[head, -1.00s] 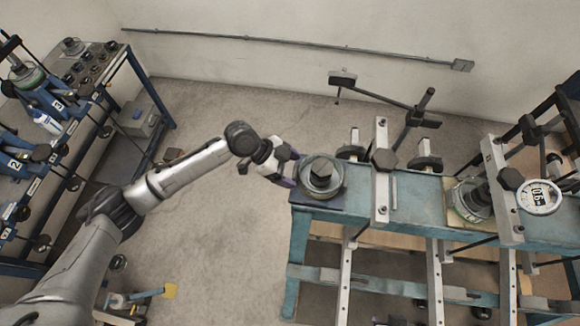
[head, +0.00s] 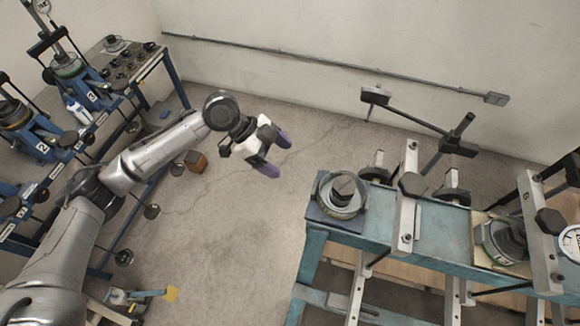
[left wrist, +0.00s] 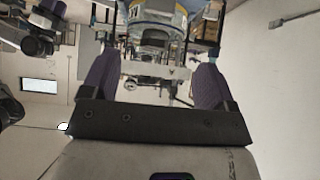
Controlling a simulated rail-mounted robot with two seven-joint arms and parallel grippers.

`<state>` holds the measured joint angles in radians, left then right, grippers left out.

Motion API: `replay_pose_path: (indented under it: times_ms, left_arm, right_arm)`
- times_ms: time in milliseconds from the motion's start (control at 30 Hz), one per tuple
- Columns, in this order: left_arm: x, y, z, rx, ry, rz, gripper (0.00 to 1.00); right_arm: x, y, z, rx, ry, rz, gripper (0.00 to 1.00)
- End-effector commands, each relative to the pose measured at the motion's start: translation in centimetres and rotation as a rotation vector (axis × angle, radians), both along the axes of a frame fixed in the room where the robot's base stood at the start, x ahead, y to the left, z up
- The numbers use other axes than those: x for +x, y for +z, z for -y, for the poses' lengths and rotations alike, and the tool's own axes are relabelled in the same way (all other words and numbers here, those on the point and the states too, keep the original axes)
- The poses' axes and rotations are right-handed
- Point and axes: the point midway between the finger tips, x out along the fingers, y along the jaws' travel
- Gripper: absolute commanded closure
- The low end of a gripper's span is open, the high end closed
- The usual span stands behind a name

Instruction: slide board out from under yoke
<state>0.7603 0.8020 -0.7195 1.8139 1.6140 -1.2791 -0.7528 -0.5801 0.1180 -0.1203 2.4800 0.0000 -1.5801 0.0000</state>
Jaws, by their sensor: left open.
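On the teal bench (head: 440,222), a pale board (head: 484,255) lies under a round ring assembly (head: 503,243) beside the metal yoke bar (head: 533,225) with its black knob. The far side of the board is hidden. A second yoke bar (head: 407,205) crosses the bench further left. A dark flat plate (head: 333,222) with a ring (head: 342,195) on it sits at the bench's left end. My left gripper (head: 275,155) is open and empty, in the air left of the bench and apart from it. Its purple fingers also show in the left wrist view (left wrist: 153,72).
Blue racks with numbered fixtures (head: 72,80) stand along the left. A black arm on a post (head: 420,112) rises behind the bench. A rail (head: 330,67) runs along the back wall. Floor between racks and bench is mostly clear, with a small brown box (head: 196,161).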

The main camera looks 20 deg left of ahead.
Motion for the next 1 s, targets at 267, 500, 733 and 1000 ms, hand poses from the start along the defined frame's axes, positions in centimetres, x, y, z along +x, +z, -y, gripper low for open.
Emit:
replay_pose_path:
  times_ms: [267,500,733,1000]
  left_arm:
    - [-0.15,1.08,-1.11,0.0,0.0,0.0,0.2]
    - [-0.16,1.16,-1.13,0.0,-0.001,-0.001,0.2]
    - [-0.16,1.13,-1.12,0.0,-0.001,-0.001,0.2]
    - [-0.25,1.06,-1.17,-0.002,0.058,-0.067,0.2]
  right_arm:
    - [-0.01,-0.41,0.2,-0.007,0.004,0.0,0.57]
    - [-0.01,-0.39,0.19,-0.007,0.004,0.0,0.57]
    - [0.0,-0.38,0.11,-0.004,0.002,0.0,0.57]
    - [0.0,-0.38,-0.05,0.002,-0.002,0.0,0.57]
